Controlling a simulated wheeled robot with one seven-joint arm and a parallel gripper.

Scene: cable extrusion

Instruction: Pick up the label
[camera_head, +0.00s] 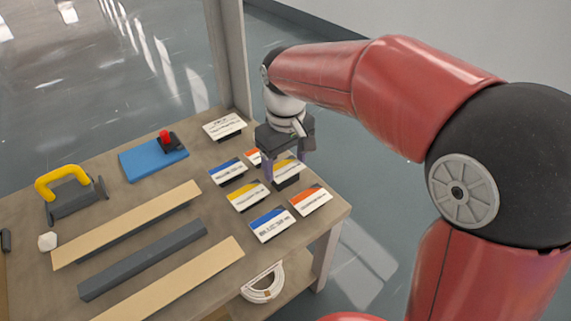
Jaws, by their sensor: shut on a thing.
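Several labels on small dark stands are grouped at the right end of the table. A yellow-topped label (289,170) is right under my gripper (284,160), which points down and is shut on it. Around it are a blue-topped label (228,170), another yellow-topped label (248,196), a blue-topped label (271,224) at the front and an orange-topped label (311,199). A second orange-topped label (253,156) is partly hidden behind my gripper. My fingertips are mostly hidden; I cannot tell whether the held label is raised.
The wooden table (125,173) also bears a blue board (150,160) with a red button, a yellow-handled tool (62,180), a white nut-like piece (47,241), and long tan and grey bars (145,258). A post (232,60) rises behind the labels. A white coil (262,284) lies below.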

